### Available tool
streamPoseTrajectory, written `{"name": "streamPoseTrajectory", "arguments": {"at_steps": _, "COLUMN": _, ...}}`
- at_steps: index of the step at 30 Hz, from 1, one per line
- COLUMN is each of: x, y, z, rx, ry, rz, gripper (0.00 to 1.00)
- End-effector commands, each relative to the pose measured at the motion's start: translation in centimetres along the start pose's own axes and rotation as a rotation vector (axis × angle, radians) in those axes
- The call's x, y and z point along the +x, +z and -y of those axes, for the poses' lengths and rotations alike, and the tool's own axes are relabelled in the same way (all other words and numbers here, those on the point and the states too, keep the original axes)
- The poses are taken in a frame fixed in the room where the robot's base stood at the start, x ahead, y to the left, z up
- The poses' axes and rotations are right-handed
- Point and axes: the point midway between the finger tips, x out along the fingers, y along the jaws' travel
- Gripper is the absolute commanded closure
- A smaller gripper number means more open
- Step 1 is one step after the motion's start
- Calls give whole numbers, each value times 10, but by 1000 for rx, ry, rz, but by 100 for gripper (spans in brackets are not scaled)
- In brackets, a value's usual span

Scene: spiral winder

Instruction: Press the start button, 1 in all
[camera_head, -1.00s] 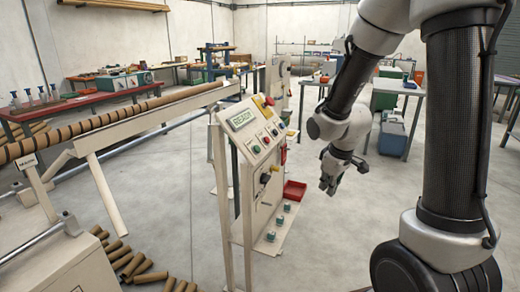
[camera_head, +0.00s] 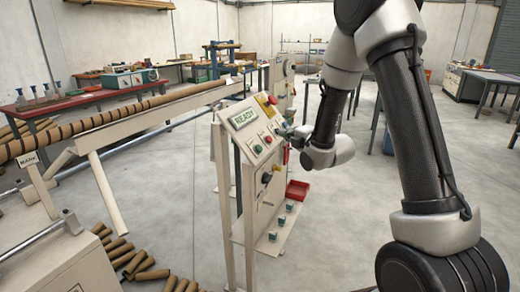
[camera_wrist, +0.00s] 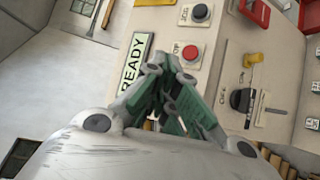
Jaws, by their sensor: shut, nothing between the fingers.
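The control panel (camera_head: 248,130) stands on a cream cabinet, with a display (camera_head: 243,117) reading READY. A green button (camera_head: 257,149) shows on its sloped face, with a red button (camera_head: 268,139) to its upper right. My gripper (camera_head: 288,133) is shut and empty, at the panel's right side; its gap to the panel is hard to judge. In the wrist view my shut fingers (camera_wrist: 163,70) point at the panel, between the READY display (camera_wrist: 132,62) and the red stop button (camera_wrist: 190,52). The green button is not visible there; my fingers cover part of the panel.
A black jog button (camera_wrist: 200,11) and a black selector knob (camera_wrist: 241,100) are close by on the panel. A red tray (camera_head: 297,190) is low beside the cabinet. Cardboard tubes (camera_head: 125,257) lie on the floor at left. Floor right of the cabinet is clear.

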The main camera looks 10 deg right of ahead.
Motion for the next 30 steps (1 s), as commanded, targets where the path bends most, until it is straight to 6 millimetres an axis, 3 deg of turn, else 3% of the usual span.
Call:
{"name": "streamPoseTrajectory", "arguments": {"at_steps": 11, "x": 4, "y": -3, "z": 3, "rx": 3, "ry": -3, "rz": -1, "gripper": 100}}
{"name": "streamPoseTrajectory", "arguments": {"at_steps": 30, "x": 56, "y": -41, "z": 42, "rx": 4, "ry": -3, "rz": 0, "gripper": 100}}
